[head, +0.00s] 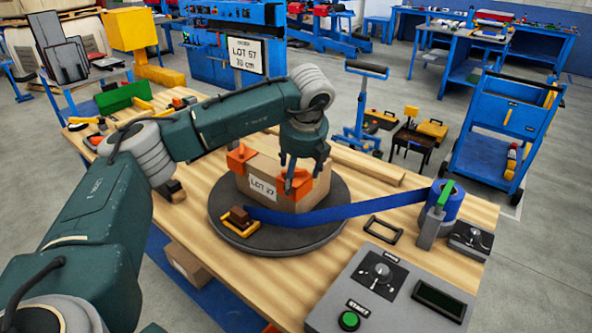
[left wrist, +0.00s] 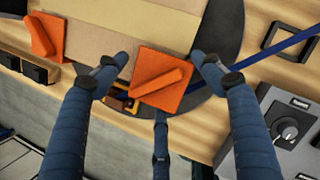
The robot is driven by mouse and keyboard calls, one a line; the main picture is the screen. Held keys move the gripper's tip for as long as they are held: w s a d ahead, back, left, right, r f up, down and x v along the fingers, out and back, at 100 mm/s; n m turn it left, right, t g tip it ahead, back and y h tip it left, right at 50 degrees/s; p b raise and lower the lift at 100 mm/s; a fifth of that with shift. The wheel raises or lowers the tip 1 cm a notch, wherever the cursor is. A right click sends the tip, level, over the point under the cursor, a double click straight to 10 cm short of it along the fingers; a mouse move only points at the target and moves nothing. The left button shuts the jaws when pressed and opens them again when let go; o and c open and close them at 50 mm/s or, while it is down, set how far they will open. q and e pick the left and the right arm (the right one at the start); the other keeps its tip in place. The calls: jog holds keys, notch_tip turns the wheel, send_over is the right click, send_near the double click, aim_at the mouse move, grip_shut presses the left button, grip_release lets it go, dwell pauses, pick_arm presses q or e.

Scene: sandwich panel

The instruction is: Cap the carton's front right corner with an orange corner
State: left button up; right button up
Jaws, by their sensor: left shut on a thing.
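The brown carton (head: 262,187) with a "LOT 27" label stands on a dark round turntable (head: 225,205). My left gripper (head: 291,180) points down at the carton's front right corner, shut on an orange corner (head: 299,187). In the left wrist view this orange corner (left wrist: 160,82) sits between my left fingers (left wrist: 162,68), over the end of the carton (left wrist: 110,42). I cannot tell whether it touches the carton. Another orange corner (head: 239,159) caps the carton's front left and also shows in the left wrist view (left wrist: 45,38). My right gripper is not in view.
A blue band (head: 350,211) runs from a blue roll (head: 447,200) to the turntable's front, by a yellow-and-brown clamp-like piece (head: 239,220). A control panel (head: 375,300) with a green button lies at front right. A small black frame (head: 383,229) lies between.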

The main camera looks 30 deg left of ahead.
pick_arm(q)
jog(key=shift+f, duration=0.3)
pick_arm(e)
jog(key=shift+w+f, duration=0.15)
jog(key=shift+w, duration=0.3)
pick_arm(q)
jog(key=o, duration=1.5)
jog(key=shift+o, duration=1.3)
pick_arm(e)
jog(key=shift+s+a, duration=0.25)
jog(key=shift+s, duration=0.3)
pick_arm(q)
jog(key=v, duration=1.2)
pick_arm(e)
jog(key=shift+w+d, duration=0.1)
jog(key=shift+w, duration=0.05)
